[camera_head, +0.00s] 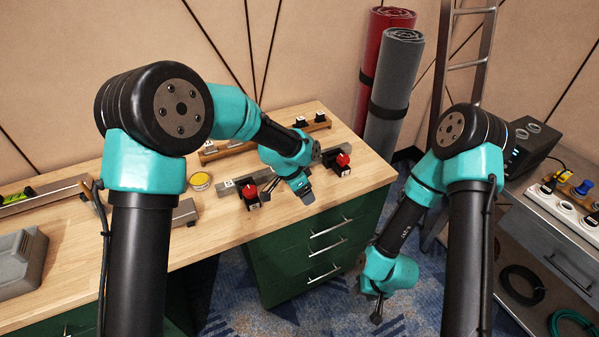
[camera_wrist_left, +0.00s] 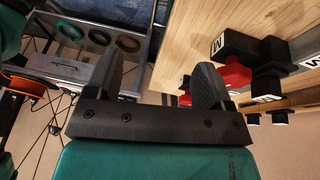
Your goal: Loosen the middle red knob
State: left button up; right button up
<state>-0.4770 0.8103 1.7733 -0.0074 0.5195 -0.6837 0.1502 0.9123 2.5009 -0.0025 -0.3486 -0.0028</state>
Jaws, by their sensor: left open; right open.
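Red knobs on black clamp blocks stand along a metal rail (camera_head: 222,190) on the wooden workbench. One red knob (camera_head: 250,192) is left of my left wrist and another red knob (camera_head: 343,160) is to its right. My left wrist covers the rail between them, so a knob there is hidden. My left gripper (camera_head: 305,196) hangs over the bench's front edge, open and empty. In the left wrist view its two fingers (camera_wrist_left: 157,75) are apart, with a red knob (camera_wrist_left: 237,75) beyond the right finger. My right gripper (camera_head: 377,312) is open, low over the floor, away from the bench.
Green drawers (camera_head: 305,262) are below. A cart with a power strip (camera_head: 570,205) stands at right.

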pick_arm(q)
jog(key=w+r+m+y, duration=0.4)
jog(key=w+r+m, duration=0.7)
jog(key=w+r, duration=0.1)
jog(key=shift+r, duration=0.9)
jog(key=shift+w+d+f, duration=0.1)
jog(key=shift+f, duration=0.05)
notch_tip(320, 180, down, 17)
jog(key=shift+f, duration=0.15)
jog(key=c, duration=0.9)
